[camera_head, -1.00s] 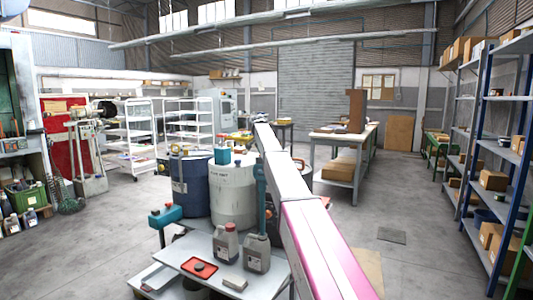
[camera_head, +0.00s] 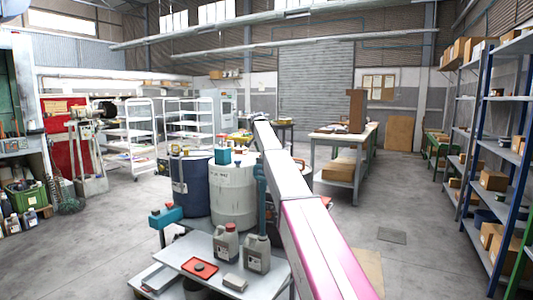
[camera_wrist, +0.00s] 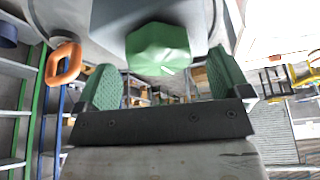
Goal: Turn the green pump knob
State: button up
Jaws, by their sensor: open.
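The green pump knob (camera_wrist: 158,48), faceted and blunt, shows at the top middle of the wrist view, in front of a grey body. My gripper (camera_wrist: 165,77) is open, with one green ribbed finger on each side of the knob. The knob lies between the fingers in the picture, with a gap on both sides; I cannot tell how deep it sits between them. In the head view my arm stretches away from the camera, and I cannot make out the knob or the fingertips there.
An orange ring handle (camera_wrist: 63,63) is left of the fingers in the wrist view. In the head view, a white drum (camera_head: 233,195) and a blue drum (camera_head: 192,185) stand left of my arm, behind a cart (camera_head: 188,253) with grey jugs. Open floor lies right.

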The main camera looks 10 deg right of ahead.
jog(key=v, duration=0.9)
jog(key=shift+r, duration=0.2)
jog(key=shift+a, duration=0.15)
